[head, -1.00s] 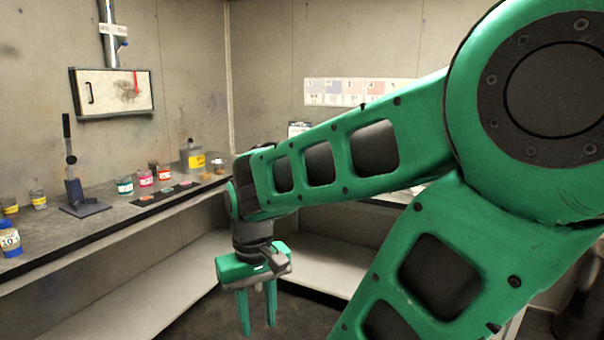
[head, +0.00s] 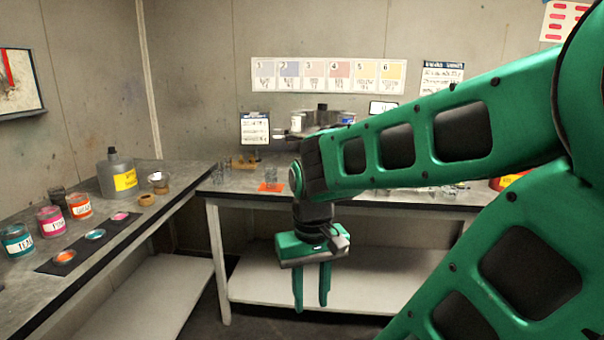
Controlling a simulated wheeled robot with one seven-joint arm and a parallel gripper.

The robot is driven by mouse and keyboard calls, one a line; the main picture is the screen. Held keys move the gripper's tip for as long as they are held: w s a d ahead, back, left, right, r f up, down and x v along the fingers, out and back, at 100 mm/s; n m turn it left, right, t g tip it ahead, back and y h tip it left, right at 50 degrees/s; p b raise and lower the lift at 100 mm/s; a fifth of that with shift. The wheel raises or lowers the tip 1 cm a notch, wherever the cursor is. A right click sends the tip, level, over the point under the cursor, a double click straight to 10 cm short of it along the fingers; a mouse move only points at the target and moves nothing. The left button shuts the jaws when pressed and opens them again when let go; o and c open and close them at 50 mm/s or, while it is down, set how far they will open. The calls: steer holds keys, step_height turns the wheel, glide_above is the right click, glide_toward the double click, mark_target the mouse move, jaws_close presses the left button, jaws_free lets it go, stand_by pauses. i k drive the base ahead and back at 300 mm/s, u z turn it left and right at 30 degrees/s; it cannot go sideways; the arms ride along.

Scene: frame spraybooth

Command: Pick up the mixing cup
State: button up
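A small clear cup (head: 271,175), which looks like the mixing cup, stands upright on or just behind an orange square (head: 270,187) on the back bench (head: 235,184). It is small in the picture and its contents cannot be made out. My gripper (head: 311,305) hangs fingers down in front of the back bench, lower in the picture than the cup and to its right. Its two green fingers are apart with nothing between them. My arm hides part of the back bench.
The left bench (head: 150,213) bears labelled paint cans, a dark strip with colour dabs (head: 92,238) and a grey jug with a yellow label (head: 116,174). A pale lower shelf (head: 262,275) lies under the back bench.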

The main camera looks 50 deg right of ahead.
mark_target(271, 171)
steer(key=z, duration=0.65)
steer(key=i, duration=1.45)
steer(key=z, duration=0.6)
